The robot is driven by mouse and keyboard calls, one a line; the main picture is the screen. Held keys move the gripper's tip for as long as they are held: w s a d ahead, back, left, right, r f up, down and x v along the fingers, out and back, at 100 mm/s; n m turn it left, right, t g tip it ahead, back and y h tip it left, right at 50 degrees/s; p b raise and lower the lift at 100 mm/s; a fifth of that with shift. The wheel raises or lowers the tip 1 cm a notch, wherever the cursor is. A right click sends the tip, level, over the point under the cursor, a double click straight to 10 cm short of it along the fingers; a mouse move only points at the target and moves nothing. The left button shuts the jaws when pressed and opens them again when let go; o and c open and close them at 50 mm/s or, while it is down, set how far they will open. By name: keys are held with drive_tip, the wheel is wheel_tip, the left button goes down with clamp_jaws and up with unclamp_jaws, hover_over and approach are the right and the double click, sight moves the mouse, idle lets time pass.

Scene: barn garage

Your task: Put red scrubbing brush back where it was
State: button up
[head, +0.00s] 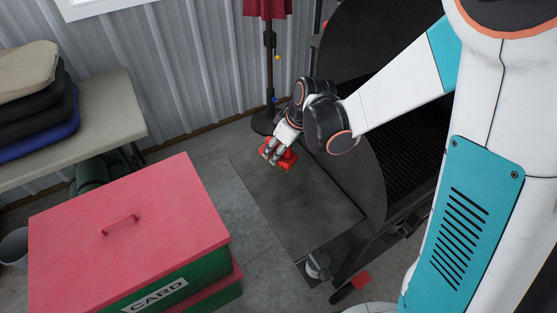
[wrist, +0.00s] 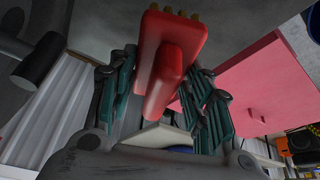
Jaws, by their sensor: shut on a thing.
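My gripper (head: 272,150) is shut on the red scrubbing brush (head: 287,158). In the head view they are over the far part of a dark flat shelf (head: 310,210), and I cannot tell whether the brush touches it. In the wrist view the brush (wrist: 178,55) sits between the teal-lined fingers of my gripper (wrist: 165,90), with yellowish bristle tips at its top end. The fingers hide part of the brush in the head view.
A red-lidded green box (head: 130,230) marked CARD stands at the left front. A table (head: 110,110) with folded cushions is behind it. A dark grill-like body (head: 365,120) is right of the shelf. A stand pole (head: 269,90) is behind the gripper. Bare floor lies between box and shelf.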

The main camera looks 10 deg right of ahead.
wheel_tip(320, 180, down, 4)
drive_tip(key=shift+f+b, duration=0.2)
drive_tip(key=shift+b, duration=0.7)
drive_tip(key=shift+r, duration=0.1)
drive_tip(key=o, duration=1)
